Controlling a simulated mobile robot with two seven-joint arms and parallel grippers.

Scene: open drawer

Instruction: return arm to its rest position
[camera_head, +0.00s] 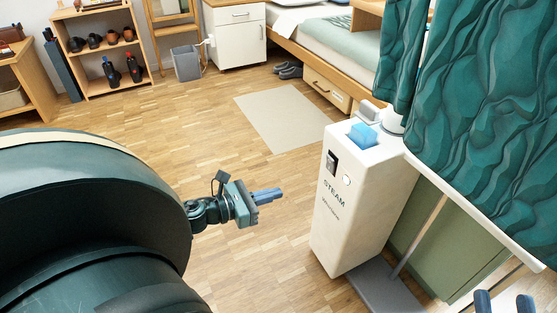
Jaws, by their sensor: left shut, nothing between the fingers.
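My left arm, dark green and large, fills the lower left of the head view. My left gripper (268,195) is at its end, over the floor left of the white steam unit. Its blue fingers are together and point right, with nothing between them. The rest of my right gripper is cut off by the picture edge.
Green curtains (480,120) hang at the right. A bed with a wooden drawer (325,90), a rug (285,118) and a shelf (100,50) lie beyond. Floor between is clear.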

